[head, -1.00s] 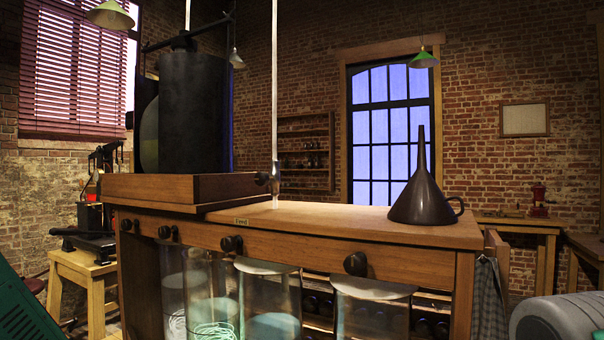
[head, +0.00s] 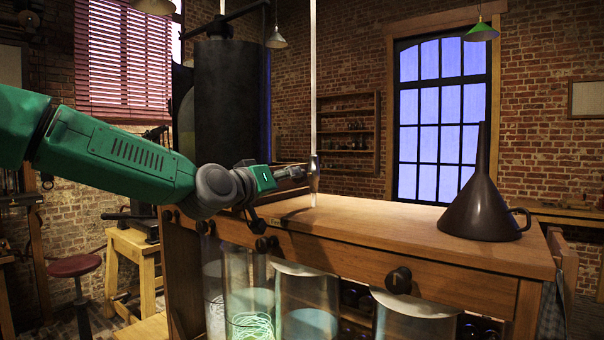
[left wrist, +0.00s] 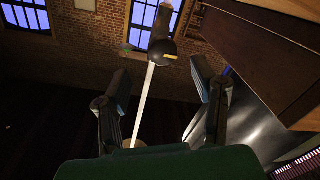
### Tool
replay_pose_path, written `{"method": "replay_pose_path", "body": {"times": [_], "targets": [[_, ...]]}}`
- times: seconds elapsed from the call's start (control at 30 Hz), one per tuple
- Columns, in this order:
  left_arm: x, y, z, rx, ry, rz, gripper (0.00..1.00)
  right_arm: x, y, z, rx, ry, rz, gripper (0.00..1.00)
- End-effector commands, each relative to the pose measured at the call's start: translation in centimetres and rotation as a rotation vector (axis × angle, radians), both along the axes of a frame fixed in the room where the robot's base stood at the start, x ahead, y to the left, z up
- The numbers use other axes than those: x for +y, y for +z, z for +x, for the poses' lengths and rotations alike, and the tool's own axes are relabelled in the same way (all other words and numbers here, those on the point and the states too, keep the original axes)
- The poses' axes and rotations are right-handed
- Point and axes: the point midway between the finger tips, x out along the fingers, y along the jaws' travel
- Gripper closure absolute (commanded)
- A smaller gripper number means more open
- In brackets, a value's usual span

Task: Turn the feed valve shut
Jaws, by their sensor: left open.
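In the left wrist view, which looks upside down, the open fingers (left wrist: 161,78) stand apart on either side of a dark knob-like part with a yellow mark (left wrist: 163,50), which seems to be the valve. I cannot tell whether they touch it. My right gripper is not in view.
A dark funnel (head: 483,205) stands on the right of the wooden bench top (head: 390,228). Round knobs (head: 398,280) line the bench front, with several glass jars (head: 308,310) below. Between valve and funnel the bench top is clear. A red stool (head: 76,266) stands at left.

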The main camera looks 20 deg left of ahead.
Motion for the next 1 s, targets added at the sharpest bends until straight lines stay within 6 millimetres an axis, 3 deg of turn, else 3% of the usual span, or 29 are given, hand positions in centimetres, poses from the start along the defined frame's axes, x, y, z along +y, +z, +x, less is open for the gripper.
{"method": "replay_pose_path", "body": {"times": [0.1,0.3,0.5,0.8,0.93,1.0], "targets": [[-0.7,0.1,2.6,0.001,0.000,0.000,0.47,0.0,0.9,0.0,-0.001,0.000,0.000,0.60],[-1.6,0.2,5.4,-0.001,0.000,0.000,0.47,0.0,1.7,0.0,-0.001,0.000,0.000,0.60],[-2.0,0.1,6.7,0.000,0.000,0.000,0.47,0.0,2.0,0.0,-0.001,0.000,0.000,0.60],[-1.9,0.0,6.8,0.000,-0.001,-0.001,0.47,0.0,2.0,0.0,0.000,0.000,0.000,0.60],[-1.9,0.0,6.8,0.000,-0.001,-0.001,0.93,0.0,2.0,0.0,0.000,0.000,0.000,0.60],[-1.9,0.0,6.8,0.000,-0.001,-0.001,0.98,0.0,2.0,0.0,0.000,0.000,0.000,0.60]]}}
